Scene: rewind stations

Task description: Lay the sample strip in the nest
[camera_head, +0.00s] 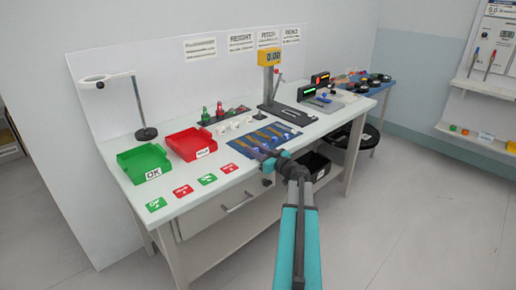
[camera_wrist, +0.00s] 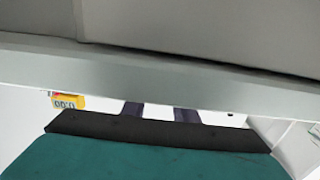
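I cannot tell which one is the sample strip. My gripper (camera_head: 268,161) is at the front edge of the mat, and my arm hides part of that area. In the wrist view two dark fingers (camera_wrist: 160,112) stand apart with nothing seen between them. Behind the mat is a black test stand (camera_head: 293,114) with a yellow display (camera_head: 269,57). I cannot make out the nest clearly.
A green bin (camera_head: 145,178) marked OK and a red bin (camera_head: 192,144) stand left of the mat. Red and green cards (camera_head: 183,191) lie in front of them. A magnifier lamp (camera_head: 146,132) stands behind. Small white pieces (camera_head: 222,129) lie beside the mat.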

